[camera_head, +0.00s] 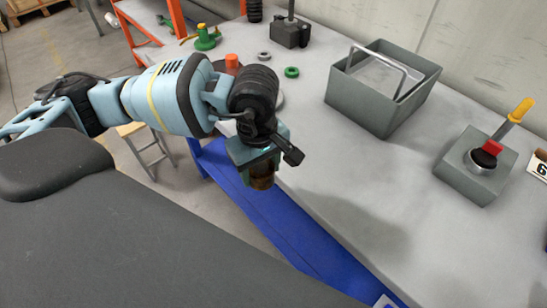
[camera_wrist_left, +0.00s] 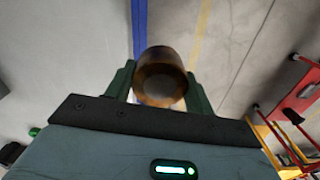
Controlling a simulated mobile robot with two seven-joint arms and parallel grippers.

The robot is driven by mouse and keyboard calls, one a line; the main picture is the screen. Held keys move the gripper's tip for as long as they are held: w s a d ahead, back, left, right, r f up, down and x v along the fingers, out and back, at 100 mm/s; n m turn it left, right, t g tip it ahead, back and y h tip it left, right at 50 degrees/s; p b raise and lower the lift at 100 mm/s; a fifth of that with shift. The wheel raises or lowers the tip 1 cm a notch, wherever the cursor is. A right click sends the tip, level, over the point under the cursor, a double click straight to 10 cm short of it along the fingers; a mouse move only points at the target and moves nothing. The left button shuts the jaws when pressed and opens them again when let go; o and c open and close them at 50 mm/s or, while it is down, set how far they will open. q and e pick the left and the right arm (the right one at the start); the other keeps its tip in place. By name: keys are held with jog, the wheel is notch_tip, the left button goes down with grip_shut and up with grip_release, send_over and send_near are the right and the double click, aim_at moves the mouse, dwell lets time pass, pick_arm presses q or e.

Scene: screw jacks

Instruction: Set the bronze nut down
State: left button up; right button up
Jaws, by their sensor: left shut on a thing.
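My left gripper (camera_head: 262,176) is shut on the bronze nut (camera_head: 262,183), a brown-gold round piece. In the left wrist view the nut (camera_wrist_left: 161,78) sits between the two green fingers of the gripper (camera_wrist_left: 160,85), its dark round end face towards the camera. In the head view the gripper hangs near the front edge of the grey table (camera_head: 340,190), with the blue table side behind it. I cannot tell its height against the tabletop. Most of the nut is hidden by the gripper in the head view. My right gripper is not in view.
A grey bin (camera_head: 365,105) with a handle stands at the back. A grey block (camera_head: 476,170) with a red piece and yellow-handled tool is at the right. A green ring (camera_head: 292,72), an orange piece (camera_head: 232,60) and a dark vise-like block (camera_head: 290,32) lie farther back. The middle tabletop is clear.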

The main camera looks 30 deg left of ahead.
pick_arm(q)
jog(key=shift+s+a+r, duration=0.1)
jog(key=shift+s+a, duration=0.05)
jog(key=shift+s, duration=0.3)
jog(key=m, duration=0.4)
jog(key=r+m, duration=0.1)
jog(key=m, duration=0.1)
jog(key=shift+s+a, duration=0.2)
jog(key=shift+s, duration=0.2)
jog(key=m, duration=0.6)
jog(key=shift+s+a+r, duration=0.1)
jog(key=shift+s+r, duration=0.25)
jog(key=shift+w+a, duration=0.1)
